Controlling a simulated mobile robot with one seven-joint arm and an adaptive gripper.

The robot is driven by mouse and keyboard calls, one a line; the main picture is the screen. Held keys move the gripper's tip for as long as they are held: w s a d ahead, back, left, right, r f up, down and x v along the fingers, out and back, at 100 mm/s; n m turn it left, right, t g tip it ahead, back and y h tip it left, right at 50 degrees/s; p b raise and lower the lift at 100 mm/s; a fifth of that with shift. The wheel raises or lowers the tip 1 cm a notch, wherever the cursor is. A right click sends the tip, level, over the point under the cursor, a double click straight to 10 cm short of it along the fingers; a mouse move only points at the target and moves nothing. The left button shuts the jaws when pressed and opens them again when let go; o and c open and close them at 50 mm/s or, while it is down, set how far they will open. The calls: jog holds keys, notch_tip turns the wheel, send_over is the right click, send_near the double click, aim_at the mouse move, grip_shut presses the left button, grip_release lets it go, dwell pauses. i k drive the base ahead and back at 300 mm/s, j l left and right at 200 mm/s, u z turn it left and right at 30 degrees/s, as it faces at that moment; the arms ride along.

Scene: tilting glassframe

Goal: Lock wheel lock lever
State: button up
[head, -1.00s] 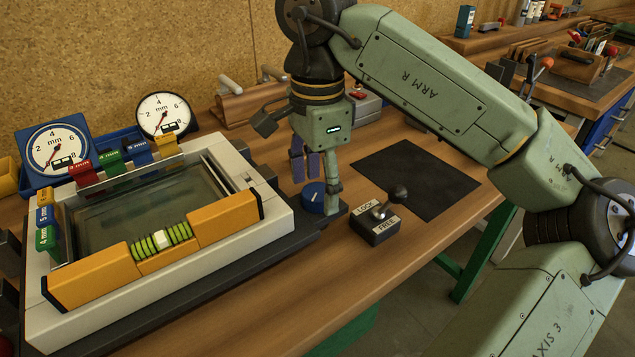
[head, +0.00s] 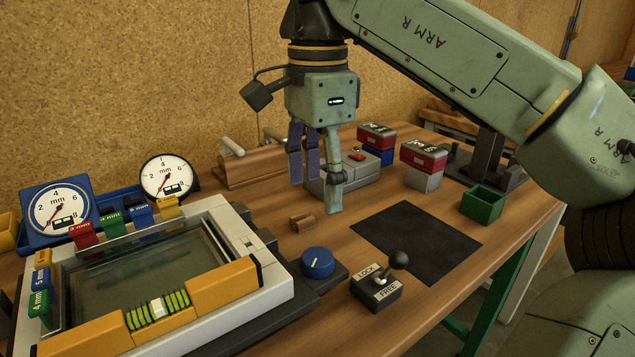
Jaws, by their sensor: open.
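The wheel lock lever (head: 397,262) is a short rod with a black ball knob on a small dark box (head: 377,294). The box carries a LOCK label on its far left side and a FREE label on its near right side. The lever leans up and to the right; which label it is set to I cannot tell. A blue round knob (head: 317,262) sits left of the box on the dark base of the frame. My gripper (head: 318,185) hangs open and empty, pointing down, above and behind the blue knob, apart from the lever.
The white tilting glass frame (head: 262,280) with orange bars fills the left. Two dial gauges (head: 60,212) stand behind it. A black mat (head: 420,240) lies right of the lever. A green open box (head: 483,204) and red-topped boxes (head: 424,158) stand further back. A small brown block (head: 302,223) lies behind the knob.

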aim_at(398, 261)
jog(key=k+l, duration=0.8)
jog(key=l, duration=0.1)
